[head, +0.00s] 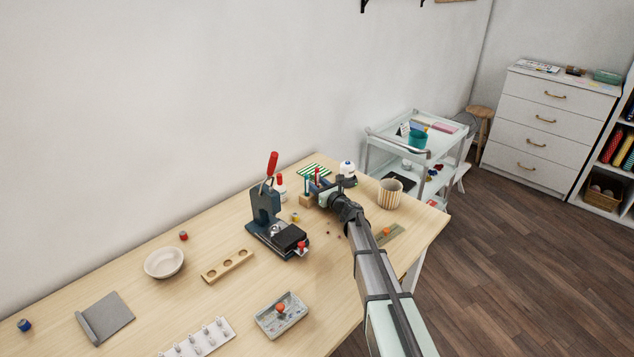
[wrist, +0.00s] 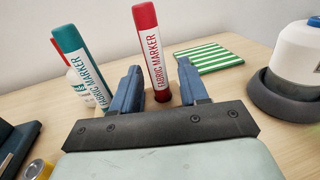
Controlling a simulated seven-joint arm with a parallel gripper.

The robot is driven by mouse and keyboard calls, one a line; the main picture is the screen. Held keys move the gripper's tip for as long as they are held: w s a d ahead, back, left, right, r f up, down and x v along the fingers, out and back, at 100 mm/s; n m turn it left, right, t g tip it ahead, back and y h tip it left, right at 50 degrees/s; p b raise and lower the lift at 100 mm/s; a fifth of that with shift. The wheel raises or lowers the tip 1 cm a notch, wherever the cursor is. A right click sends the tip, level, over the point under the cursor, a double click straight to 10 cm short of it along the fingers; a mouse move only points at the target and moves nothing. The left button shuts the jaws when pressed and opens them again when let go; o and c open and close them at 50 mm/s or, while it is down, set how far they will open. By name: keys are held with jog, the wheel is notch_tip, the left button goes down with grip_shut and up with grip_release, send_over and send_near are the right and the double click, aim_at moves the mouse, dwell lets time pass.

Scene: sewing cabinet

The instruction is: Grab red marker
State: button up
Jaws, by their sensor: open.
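The red marker (wrist: 151,52), labelled "FABRIC MARKER", stands upright in the wrist view, between and a little beyond the two fingers of my open gripper (wrist: 160,82). A gap shows on each side of it, so the fingers do not hold it. A teal fabric marker (wrist: 82,66) stands just left of the left finger. In the head view my gripper (head: 319,186) is at the back of the table beside a small wooden block (head: 306,200), and the markers there are small and partly hidden.
A white and dark grey round device (wrist: 297,68) is close on the right. A green-striped cloth (wrist: 208,56) lies behind. A dark press (head: 266,212) with a red-handled lever stands left of my gripper. A striped cup (head: 390,194) stands to its right.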

jog(key=shift+w+a, duration=0.1)
jog(key=shift+c, duration=0.2)
grip_shut()
